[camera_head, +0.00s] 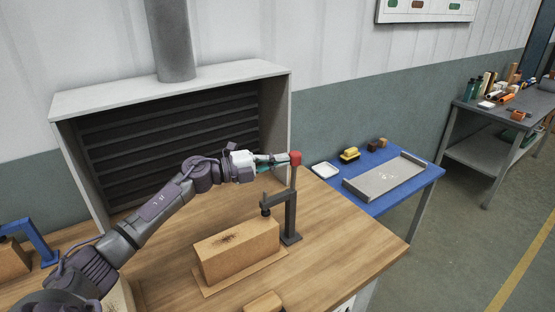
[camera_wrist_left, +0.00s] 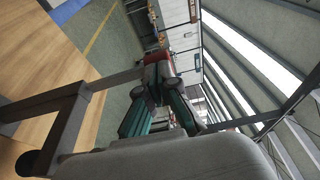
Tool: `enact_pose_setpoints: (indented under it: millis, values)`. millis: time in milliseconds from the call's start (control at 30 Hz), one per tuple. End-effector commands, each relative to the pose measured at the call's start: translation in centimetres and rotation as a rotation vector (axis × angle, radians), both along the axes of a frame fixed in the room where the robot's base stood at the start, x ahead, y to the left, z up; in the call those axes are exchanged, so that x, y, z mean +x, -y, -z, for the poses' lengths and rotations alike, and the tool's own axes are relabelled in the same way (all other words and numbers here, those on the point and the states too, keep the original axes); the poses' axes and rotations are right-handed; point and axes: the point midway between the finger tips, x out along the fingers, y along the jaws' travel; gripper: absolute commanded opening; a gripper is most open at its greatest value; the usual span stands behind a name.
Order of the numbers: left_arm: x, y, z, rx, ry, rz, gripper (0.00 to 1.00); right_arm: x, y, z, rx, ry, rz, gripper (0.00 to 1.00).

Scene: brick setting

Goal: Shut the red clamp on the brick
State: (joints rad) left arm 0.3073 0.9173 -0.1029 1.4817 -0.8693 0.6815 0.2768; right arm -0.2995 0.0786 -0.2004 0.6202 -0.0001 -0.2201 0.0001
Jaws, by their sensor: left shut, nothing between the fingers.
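The red clamp stands on the wooden table with its dark post (camera_head: 291,215) upright beside the brick. The tan brick (camera_head: 238,250) lies on a thin board. My left gripper (camera_head: 291,159) is shut with its fingertips at the red knob; whether they touch it I cannot tell. In the left wrist view the teal fingers (camera_wrist_left: 158,100) are together before the red knob (camera_wrist_left: 158,58). My right gripper is not in view.
A grey vented hood (camera_head: 170,85) stands behind the table. A blue table (camera_head: 400,200) with a grey tray (camera_head: 385,177) and small blocks is to the right. A blue clamp (camera_head: 38,243) is at the far left. Another block (camera_head: 264,303) lies at the front edge.

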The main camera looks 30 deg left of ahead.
Motion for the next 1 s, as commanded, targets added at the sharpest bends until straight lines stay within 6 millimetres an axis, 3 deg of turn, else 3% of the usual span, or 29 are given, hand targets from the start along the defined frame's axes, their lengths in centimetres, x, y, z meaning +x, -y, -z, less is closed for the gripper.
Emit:
enact_pose_setpoints:
  millis: [233, 400, 1000]
  values:
    - [1.7, 0.6, -1.6, 0.044, -0.084, -0.001, 0.00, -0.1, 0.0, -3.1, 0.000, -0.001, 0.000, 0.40]
    - [3.3, 1.5, -1.2, 0.049, -0.126, 0.001, 0.00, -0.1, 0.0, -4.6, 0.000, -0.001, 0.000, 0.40]
    - [8.0, 3.4, 0.8, 0.050, -0.125, 0.001, 0.00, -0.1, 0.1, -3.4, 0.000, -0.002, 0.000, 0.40]
